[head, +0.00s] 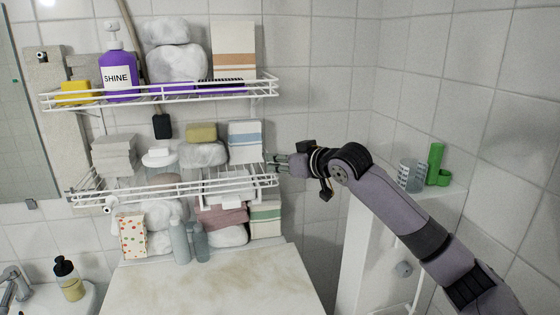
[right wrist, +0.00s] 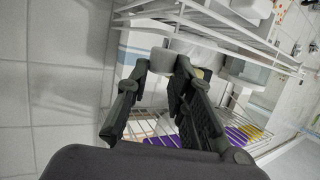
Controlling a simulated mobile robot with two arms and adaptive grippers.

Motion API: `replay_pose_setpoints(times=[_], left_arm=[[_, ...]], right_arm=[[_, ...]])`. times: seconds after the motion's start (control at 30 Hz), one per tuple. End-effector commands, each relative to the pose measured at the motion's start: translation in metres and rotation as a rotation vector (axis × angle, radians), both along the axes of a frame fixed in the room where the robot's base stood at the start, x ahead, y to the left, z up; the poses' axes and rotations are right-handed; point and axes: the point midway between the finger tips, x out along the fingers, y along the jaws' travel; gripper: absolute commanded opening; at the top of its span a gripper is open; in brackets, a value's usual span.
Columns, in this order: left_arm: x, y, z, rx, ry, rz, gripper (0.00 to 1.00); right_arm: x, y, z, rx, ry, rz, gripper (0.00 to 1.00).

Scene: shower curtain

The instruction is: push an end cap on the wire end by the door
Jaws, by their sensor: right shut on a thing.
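My right gripper (head: 277,160) is at the right end of the middle wire shelf (head: 240,180). In the right wrist view the gripper (right wrist: 165,62) has its two dark fingers closed in around a small pale thing (right wrist: 162,60). It fits the end cap, but its shape is mostly hidden by the fingers. The white wires of the shelf (right wrist: 205,30) run close past the fingertips. I cannot tell which wire end is the one by the door, or whether the pale thing touches a wire. My left gripper is not in view.
An upper wire shelf (head: 200,94) holds a purple bottle (head: 118,72) and rolled towels. A blue-striped white box (head: 245,141) stands beside the right gripper. A green container (head: 434,162) stands on a ledge at the right. The tiled wall right of the shelves is clear.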

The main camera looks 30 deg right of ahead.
Motion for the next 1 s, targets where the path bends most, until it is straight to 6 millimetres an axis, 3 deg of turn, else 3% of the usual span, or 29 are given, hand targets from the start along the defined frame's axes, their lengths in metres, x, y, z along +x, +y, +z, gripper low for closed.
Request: replay_pose_setpoints(times=[0.37, 0.4, 0.73, 1.0], left_arm=[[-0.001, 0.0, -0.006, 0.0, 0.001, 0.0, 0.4], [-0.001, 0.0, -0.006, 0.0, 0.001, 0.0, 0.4], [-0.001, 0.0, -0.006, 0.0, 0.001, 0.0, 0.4], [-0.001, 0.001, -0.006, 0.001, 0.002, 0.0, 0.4]], right_arm=[[0.0, 0.001, -0.016, 0.0, 0.009, 0.002, 0.0], [0.0, 0.001, -0.017, 0.0, 0.01, 0.002, 0.22], [0.0, 0.0, -0.013, 0.0, 0.004, 0.001, 0.44], [0.0, 0.0, -0.011, 0.0, 0.001, 0.0, 0.45]])
